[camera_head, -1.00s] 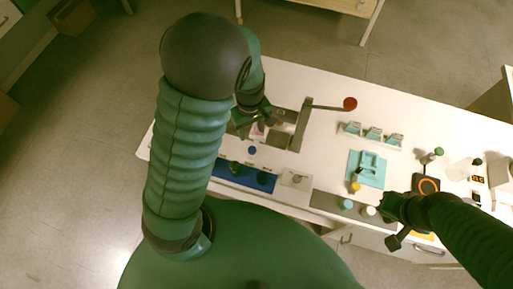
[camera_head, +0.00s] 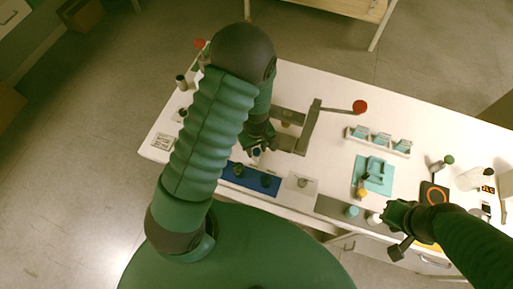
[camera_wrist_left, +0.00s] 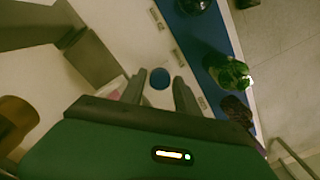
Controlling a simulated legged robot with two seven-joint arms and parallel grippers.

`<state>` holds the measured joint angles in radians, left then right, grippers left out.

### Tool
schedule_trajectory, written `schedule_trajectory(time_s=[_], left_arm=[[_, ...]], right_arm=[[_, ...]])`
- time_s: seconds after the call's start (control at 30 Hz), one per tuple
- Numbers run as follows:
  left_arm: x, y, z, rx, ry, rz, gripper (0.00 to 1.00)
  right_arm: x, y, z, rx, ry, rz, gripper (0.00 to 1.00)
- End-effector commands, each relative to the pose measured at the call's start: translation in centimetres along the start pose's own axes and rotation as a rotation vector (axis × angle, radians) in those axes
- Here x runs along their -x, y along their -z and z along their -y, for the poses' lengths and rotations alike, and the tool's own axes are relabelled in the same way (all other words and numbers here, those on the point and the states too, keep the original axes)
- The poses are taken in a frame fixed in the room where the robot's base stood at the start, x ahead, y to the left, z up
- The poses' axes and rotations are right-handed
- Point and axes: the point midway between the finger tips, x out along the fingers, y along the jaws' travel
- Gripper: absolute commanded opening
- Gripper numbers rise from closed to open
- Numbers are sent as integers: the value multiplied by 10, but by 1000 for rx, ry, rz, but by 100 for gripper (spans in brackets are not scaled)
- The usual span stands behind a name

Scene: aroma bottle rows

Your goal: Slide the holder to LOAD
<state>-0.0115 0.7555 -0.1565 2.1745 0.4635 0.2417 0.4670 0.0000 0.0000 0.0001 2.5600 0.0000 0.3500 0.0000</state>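A round blue knob (camera_wrist_left: 160,78) shows between the fingertips of my left gripper (camera_wrist_left: 159,92) in the left wrist view. The fingers are open, one on each side of it; I cannot tell whether they touch it. In the head view my left gripper (camera_head: 259,146) is at the front of a grey metal frame (camera_head: 309,128) with a red-ended lever (camera_head: 360,107). The holder is not clearly visible; the gripper hides much of this area. Small labels (camera_wrist_left: 180,58) lie beside the knob, too blurred to read. My right gripper (camera_head: 392,215) is near the front edge; its fingers are unclear.
A blue mat (camera_head: 250,181) with dark green-topped bottles lies just in front of my left gripper. A rack (camera_head: 379,141) of teal pieces and a teal mat (camera_head: 372,178) are to the right. A sign card (camera_head: 162,142) lies at the left.

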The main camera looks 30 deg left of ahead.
Motion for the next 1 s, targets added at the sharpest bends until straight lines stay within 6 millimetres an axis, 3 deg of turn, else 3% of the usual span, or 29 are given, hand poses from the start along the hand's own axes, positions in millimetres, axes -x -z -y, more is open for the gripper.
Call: schedule_trajectory(time_s=[0.03, 0.27, 1.0], left_arm=[[0, 0, 0, 0, 0, 0, 30], [0, 0, 0, 0, 0, 0, 0], [1, 0, 0, 0, 0, 0, 0]], right_arm=[[0, 0, 0, 0, 0, 0, 0], [0, 0, 0, 0, 0, 0, 0], [0, 0, 0, 0, 0, 0, 0]])
